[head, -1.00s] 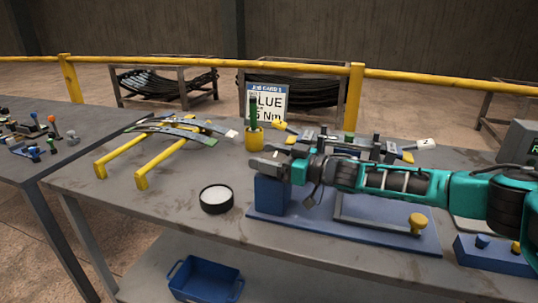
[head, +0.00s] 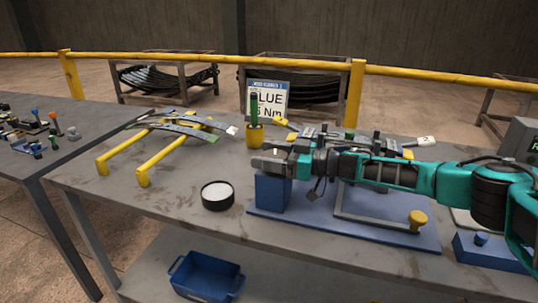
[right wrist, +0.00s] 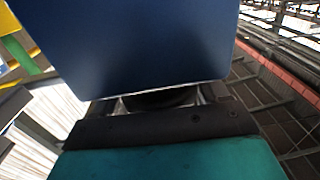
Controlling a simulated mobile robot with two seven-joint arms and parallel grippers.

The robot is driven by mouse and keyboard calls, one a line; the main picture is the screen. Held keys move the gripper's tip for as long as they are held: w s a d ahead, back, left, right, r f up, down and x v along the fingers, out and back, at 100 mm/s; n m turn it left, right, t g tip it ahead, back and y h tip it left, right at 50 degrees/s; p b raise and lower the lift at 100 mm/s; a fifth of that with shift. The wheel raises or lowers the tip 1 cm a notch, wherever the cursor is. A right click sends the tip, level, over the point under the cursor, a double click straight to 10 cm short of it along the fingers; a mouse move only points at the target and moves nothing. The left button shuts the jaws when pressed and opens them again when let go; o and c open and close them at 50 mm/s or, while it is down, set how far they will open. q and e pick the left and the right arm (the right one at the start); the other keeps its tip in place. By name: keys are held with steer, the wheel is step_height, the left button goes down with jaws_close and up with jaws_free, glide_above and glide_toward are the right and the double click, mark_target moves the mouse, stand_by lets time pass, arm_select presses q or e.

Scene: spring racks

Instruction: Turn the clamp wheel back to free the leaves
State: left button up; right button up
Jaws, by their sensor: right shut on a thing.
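My right gripper (head: 268,161) reaches in from the right, low over the bench fixture, its fingers pointing left above a blue block (head: 272,192). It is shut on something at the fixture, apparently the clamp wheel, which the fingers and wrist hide. In the right wrist view a dark blue surface (right wrist: 145,45) fills the upper middle, with a dark rounded part (right wrist: 160,98) below it. The leaves show only as ends behind my arm, including a white-tipped one (head: 422,142). My left gripper is out of view.
The fixture's blue base plate (head: 385,233) carries a grey bar with a yellow knob (head: 418,217). Left are a round black tub (head: 217,195) and a yellow rack (head: 150,165) holding leaves. A job card (head: 268,97) stands behind. A blue bin (head: 205,277) sits below; bare bench lies front left.

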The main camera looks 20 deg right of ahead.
steer(key=o, duration=1)
steer(key=shift+c, duration=0.2)
steer(key=shift+d, duration=0.1)
steer(key=v, duration=1.2)
steer(key=shift+s+d, duration=0.2)
steer(key=shift+d, duration=0.1)
steer(key=shift+a+r, duration=0.1)
